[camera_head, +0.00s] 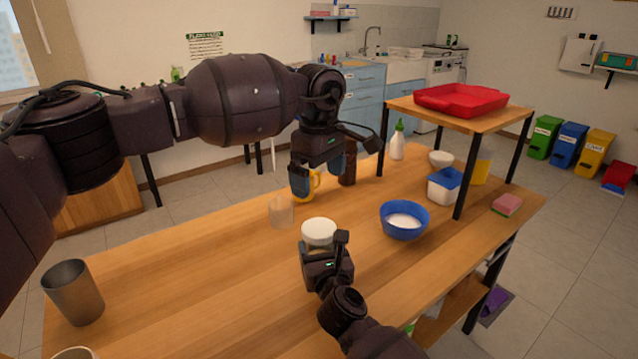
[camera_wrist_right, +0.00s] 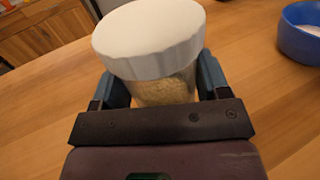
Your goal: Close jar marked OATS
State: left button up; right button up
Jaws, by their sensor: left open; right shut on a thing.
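A clear jar with pale grainy contents (camera_wrist_right: 165,88) stands in my right gripper (camera_head: 324,252), which is shut on its sides. A white lid (camera_head: 319,231) sits on top of the jar; it also shows large in the right wrist view (camera_wrist_right: 150,38). Whether the lid is fully seated I cannot tell. No OATS marking is visible on the side I see. My left gripper (camera_head: 323,182) is open and empty, above the table and beyond the jar, in front of a yellow mug (camera_head: 313,183).
A translucent cup (camera_head: 281,212) stands left of the jar, and a blue bowl with white contents (camera_head: 404,220) stands right. A dark bottle (camera_head: 348,165) is behind. A raised shelf with a red tray (camera_head: 461,99) stands at the right. The table's left middle is clear.

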jog(key=o, duration=1.8)
jog(key=shift+s+d, duration=0.1)
jog(key=shift+s, duration=0.35)
jog(key=p+v, duration=0.2)
jog(key=v, duration=0.6)
jog(key=shift+s+d, duration=0.1)
jog(key=shift+s, duration=0.1)
pick_arm(q)
notch_tip(320, 180, up, 6)
jog(key=shift+s+t, duration=0.4)
jog(key=shift+s, duration=0.05)
pick_arm(e)
jog(key=shift+v, duration=0.75)
